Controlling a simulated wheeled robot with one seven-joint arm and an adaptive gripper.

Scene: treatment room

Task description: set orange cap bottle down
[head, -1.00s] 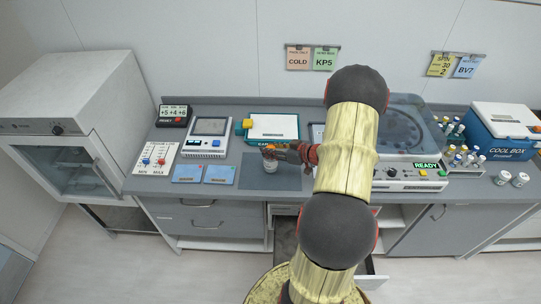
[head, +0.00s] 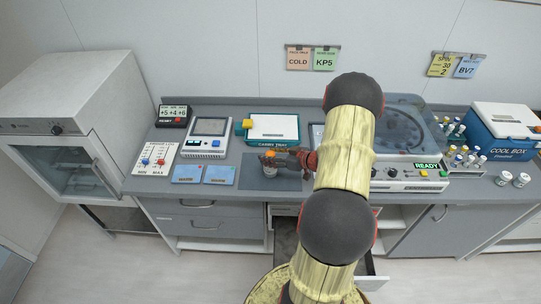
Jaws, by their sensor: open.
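The small white bottle (head: 270,171) with an orange cap stands upright at the left part of the dark grey mat (head: 291,183) on the counter. My gripper (head: 272,161) reaches in from the right at the height of the bottle's upper part. Its fingers are open and lie around or right beside the bottle; they hide part of it. At this size I cannot tell whether a finger touches it.
A carry tray (head: 273,127) with a teal front stands behind the mat. Two blue cards (head: 220,175) lie to the left, near a display device (head: 208,128). A centrifuge marked READY (head: 408,172) stands to the right. An open drawer (head: 286,240) is below.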

